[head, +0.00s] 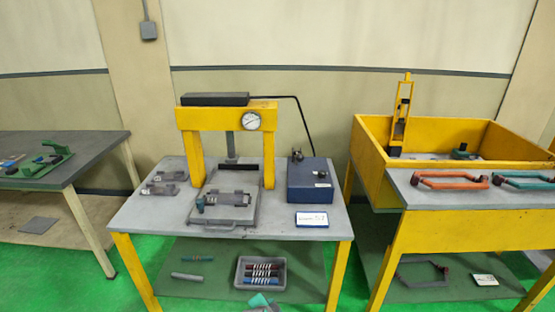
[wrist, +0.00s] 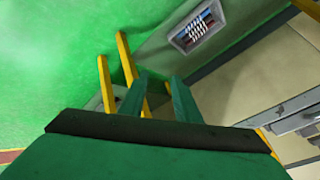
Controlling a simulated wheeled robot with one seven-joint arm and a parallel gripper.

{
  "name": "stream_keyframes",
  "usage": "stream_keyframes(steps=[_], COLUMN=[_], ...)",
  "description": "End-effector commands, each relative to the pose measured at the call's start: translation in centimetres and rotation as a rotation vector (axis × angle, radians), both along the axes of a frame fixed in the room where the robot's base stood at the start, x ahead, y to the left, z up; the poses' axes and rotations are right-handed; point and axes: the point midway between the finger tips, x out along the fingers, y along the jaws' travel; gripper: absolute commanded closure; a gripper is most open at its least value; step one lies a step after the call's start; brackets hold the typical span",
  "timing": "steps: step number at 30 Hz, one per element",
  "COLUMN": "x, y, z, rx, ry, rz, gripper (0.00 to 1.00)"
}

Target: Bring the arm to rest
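My gripper (wrist: 158,78) shows in the wrist view. Its two green fingers stand apart with nothing visible between them. They point over the green floor and the yellow legs (wrist: 127,60) of a table. I cannot make out my arm for certain in the head view. A small teal shape (head: 259,300) shows at the bottom edge there, and I cannot tell what it is.
A yellow press (head: 187,118) with a gauge stands on the middle table (head: 140,215), beside a blue box (head: 305,185). A grey tray (head: 240,283) of coloured parts sits on the lower shelf; it also shows in the wrist view (wrist: 178,42). Other tables stand left and right.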

Motion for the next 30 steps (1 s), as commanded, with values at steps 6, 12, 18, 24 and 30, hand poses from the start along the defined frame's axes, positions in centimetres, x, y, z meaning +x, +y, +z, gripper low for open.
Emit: stream_keyframes(steps=[6, 12, 18, 24, 30], x=[-6.2, -12.2, -18.5, -25.1, -31.4], y=[-3.3, -5.0, -5.6, -5.4, -4.6], z=[-3.1, -4.2, -3.9, -2.4, 0.5], rx=[-0.113, -0.207, -0.294, -0.372, -0.445], ry=[-0.062, -0.121, -0.183, -0.246, -0.313], rz=[0.139, 0.267, 0.385, 0.488, 0.571], gripper=[0.71, 0.71, 0.71, 0.71, 0.71])
